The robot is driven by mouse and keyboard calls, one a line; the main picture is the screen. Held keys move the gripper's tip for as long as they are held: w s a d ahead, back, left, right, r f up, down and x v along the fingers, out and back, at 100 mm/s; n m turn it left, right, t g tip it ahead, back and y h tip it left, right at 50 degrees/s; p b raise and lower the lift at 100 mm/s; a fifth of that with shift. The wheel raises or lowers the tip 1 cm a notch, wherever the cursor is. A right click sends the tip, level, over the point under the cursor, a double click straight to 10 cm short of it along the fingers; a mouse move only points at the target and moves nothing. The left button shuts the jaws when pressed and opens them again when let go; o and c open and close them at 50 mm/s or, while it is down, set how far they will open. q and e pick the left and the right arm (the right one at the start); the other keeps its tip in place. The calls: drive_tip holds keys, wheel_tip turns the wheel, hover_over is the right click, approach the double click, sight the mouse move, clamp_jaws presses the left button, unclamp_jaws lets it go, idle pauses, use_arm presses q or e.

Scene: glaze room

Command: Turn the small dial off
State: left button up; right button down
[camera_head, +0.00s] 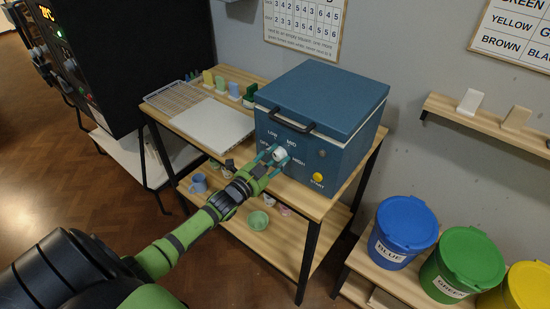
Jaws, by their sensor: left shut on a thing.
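The small dial (280,154) is a pale round knob on the front of a blue kiln-like box (330,150). Words around it include LOW, MID and HIGH; the lettering at its left is partly unreadable. My left gripper (274,155) reaches in from the lower left and is shut on the dial, its teal fingertips on either side of it. The gripper hides part of the dial, and I cannot tell which word it points to. My right gripper is not in view.
The box stands on a wooden shelf table (315,203) with a white board (214,124) and a wire rack (172,97). A yellow button (318,177) is right of the dial. Lidded blue (405,225), green (468,258) and yellow (530,285) buckets stand at right.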

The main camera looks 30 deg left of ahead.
use_arm(q)
drive_tip(key=n, duration=1.1)
drive_tip(key=shift+n, duration=0.3)
idle(0.5)
drive_tip(key=o, duration=1)
drive_tip(key=shift+s, duration=0.1)
drive_tip(key=shift+s+f, duration=0.1)
drive_tip(key=shift+s, duration=0.2)
drive_tip(key=s, duration=0.7)
drive_tip(key=s+a, duration=0.1)
drive_tip(key=s, duration=0.3)
drive_tip(key=shift+s, duration=0.1)
